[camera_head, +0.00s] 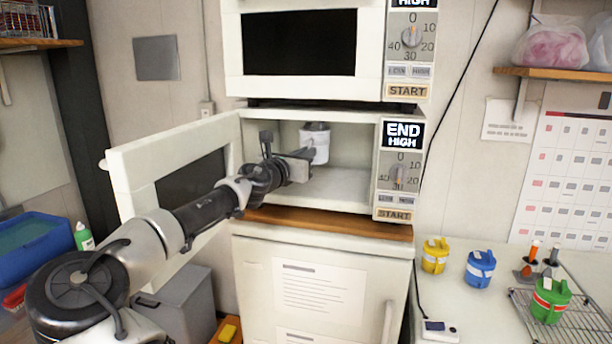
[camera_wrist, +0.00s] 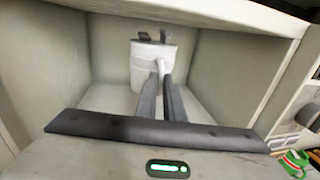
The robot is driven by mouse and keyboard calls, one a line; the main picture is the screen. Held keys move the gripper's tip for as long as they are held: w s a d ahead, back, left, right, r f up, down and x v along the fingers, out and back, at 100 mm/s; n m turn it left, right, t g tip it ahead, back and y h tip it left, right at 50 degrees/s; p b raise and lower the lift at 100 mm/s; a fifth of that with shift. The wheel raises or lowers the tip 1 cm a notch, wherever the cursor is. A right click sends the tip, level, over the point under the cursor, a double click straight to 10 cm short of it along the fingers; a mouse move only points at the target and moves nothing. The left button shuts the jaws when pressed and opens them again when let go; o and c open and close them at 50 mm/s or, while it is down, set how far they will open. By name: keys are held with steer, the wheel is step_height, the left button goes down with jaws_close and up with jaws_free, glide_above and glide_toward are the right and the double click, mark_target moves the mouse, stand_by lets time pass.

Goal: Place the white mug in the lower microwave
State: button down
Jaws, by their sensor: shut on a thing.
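The white mug (camera_head: 316,143) is inside the open lower microwave (camera_head: 255,158), held above its floor and upright as far as I can see. In the wrist view the white mug (camera_wrist: 152,62) stands at the far end of the fingers, near the back wall of the cavity. My gripper (camera_head: 306,160) reaches in through the opening and is shut on the mug; its two fingers (camera_wrist: 161,95) come together at the mug's near side. The fingers hide part of the mug. The lower microwave's door (camera_head: 135,160) is swung open to the left.
An upper microwave (camera_head: 372,50) sits directly above, its door shut. A wooden board (camera_head: 330,222) lies under the lower microwave. My arm passes beside the open door.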

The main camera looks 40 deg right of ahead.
step_height(320, 180, down, 6)
steer(key=shift+s+a, duration=0.1)
steer(key=shift+a, duration=0.05)
steer(key=shift+f+p, duration=0.35)
steer(key=c, duration=2.3)
jaws_free()
steer(key=shift+f, duration=0.3)
steer(key=o, duration=0.4)
steer(key=shift+r, duration=0.1)
steer(key=shift+o, duration=0.2)
steer(key=shift+r, duration=0.1)
steer(key=b+v, duration=0.2)
steer(key=v, duration=0.9)
steer(key=shift+a, duration=0.3)
steer(key=shift+s, duration=0.1)
